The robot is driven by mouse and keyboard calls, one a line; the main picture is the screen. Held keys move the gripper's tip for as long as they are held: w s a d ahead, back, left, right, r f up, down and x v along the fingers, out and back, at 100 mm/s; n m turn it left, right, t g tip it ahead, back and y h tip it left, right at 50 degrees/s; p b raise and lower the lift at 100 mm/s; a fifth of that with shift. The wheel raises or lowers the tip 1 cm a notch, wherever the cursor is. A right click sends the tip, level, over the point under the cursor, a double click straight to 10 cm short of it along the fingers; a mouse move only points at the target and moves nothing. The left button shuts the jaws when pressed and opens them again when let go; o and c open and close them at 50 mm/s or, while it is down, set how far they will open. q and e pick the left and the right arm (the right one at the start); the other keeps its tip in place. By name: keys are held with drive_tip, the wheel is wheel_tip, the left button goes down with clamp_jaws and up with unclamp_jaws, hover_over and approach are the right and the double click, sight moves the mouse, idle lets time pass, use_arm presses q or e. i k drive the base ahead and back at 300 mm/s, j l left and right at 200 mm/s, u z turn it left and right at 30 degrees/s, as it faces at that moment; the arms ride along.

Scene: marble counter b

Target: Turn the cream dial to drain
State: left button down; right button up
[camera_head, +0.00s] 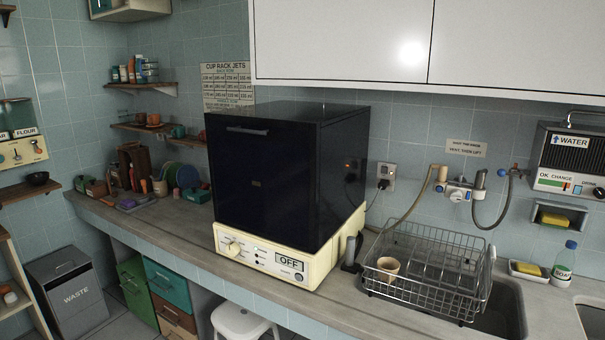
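The cream dial (234,248) sits at the left end of the cream front panel (262,259) of a dark countertop machine (270,180). Small markings surround the dial, but they are too small to read, so I cannot tell exactly where it points. A display (289,263) on the same panel reads OFF. The machine's dark front door, with a handle (247,131) near its top, looks closed. Neither of my grippers is in view.
A wire dish rack (427,270) holding a beige cup (388,268) stands right of the machine, by a sink (500,306). A white stool (240,322) is below the counter. The counter edge in front of the dial is clear.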

sight(233, 248)
drive_tip(key=i+j+u, duration=0.75)
drive_tip(key=k+l, duration=0.05)
